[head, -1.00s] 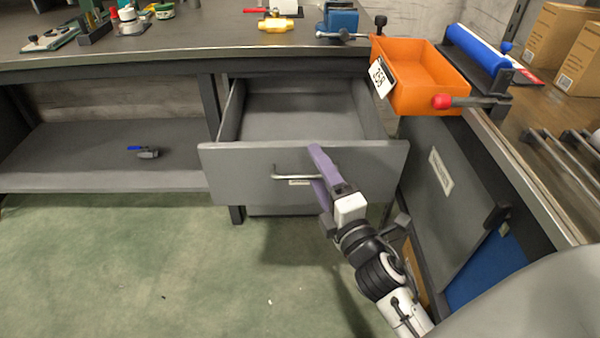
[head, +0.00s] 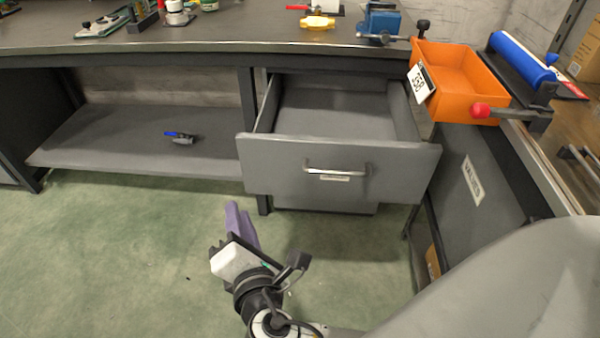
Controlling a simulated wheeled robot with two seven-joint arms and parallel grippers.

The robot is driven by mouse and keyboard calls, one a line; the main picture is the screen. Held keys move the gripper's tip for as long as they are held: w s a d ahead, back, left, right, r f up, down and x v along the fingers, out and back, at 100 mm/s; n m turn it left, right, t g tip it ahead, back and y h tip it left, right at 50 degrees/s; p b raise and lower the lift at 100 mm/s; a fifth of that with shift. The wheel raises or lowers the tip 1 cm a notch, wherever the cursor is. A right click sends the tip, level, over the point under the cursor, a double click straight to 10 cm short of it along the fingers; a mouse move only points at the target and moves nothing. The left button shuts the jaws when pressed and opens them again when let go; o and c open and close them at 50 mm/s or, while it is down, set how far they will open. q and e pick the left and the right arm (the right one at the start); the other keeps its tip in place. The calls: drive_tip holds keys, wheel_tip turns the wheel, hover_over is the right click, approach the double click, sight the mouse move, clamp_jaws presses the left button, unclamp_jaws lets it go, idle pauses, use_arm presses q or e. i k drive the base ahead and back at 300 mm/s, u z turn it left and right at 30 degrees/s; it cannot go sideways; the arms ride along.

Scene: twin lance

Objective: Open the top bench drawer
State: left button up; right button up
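The top bench drawer (head: 268,165) is pulled far out under the bench top, and its grey interior shows empty. Its metal bar handle (head: 337,168) is on the front, above a small label, with nothing holding it. My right gripper (head: 240,218) has purple fingers and is below and left of the handle, apart from the drawer front, over the green floor. The fingers overlap from this angle, so I cannot see whether there is a gap between them. My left gripper is not in view.
The bench top (head: 240,36) carries a blue vise (head: 382,22) and several tools. An orange bin (head: 455,80) juts out at the right, beside a grey cabinet. A lower shelf (head: 120,150) holds a small blue-handled tool (head: 181,137). The floor at left is clear.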

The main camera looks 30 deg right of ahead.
sight(335, 114)
drive_tip(key=u, duration=0.85)
drive_tip(key=i, duration=2.55)
drive_tip(key=z, duration=4)
drive_tip(key=i, duration=0.5)
